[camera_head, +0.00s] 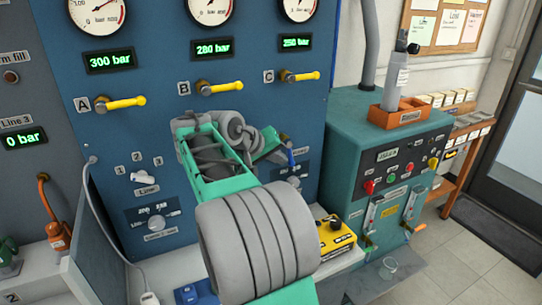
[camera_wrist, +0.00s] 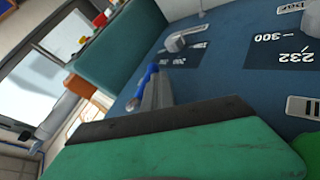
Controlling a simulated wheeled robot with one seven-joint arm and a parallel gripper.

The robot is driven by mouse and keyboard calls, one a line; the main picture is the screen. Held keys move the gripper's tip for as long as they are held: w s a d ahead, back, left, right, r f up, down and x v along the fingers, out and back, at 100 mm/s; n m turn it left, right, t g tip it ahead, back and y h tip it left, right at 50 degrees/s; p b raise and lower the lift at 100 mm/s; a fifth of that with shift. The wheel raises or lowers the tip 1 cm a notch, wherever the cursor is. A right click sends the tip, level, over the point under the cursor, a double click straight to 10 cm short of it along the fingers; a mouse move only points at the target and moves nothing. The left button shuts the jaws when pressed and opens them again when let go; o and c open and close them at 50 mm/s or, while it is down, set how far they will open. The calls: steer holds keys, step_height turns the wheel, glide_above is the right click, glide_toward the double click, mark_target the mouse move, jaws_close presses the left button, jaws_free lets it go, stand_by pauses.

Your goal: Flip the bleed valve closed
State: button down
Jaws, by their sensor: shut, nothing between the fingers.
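A small blue lever (camera_head: 291,158), which looks like the bleed valve handle, stands at the lower right of the blue panel, beside my gripper. Blue parts (camera_wrist: 150,70) also show in the wrist view, just past the grey fingers. My gripper (camera_head: 280,148) is shut and empty, close to the panel; in the wrist view its grey fingers (camera_wrist: 156,93) are together, beyond the green body. Whether the fingers touch the lever I cannot tell. The lever's base and pivot are mostly hidden by my gripper.
A grey knob (camera_head: 292,181) sits below my gripper on the panel; it shows in the wrist view (camera_wrist: 188,38) too. Yellow-handled valves A (camera_head: 125,102), B (camera_head: 217,88) and C (camera_head: 301,76) are above. A green console (camera_head: 350,130) stands close on the right.

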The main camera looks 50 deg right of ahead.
mark_target(289, 156)
steer(key=d+h, duration=0.1)
steer(key=h+p, duration=0.1)
steer(key=s+d+h, duration=0.1)
steer(key=shift+d+f+n+g, duration=0.3)
steer(key=shift+f+g, duration=0.1)
steer(key=shift+s+d+r+p, duration=0.1)
steer(key=shift+s+d+p, duration=0.15)
steer(key=shift+d+p, duration=0.45)
stand_by(0.4)
steer(key=shift+a, duration=0.1)
stand_by(0.5)
steer(key=v, duration=0.7)
steer(key=shift+a, duration=0.35)
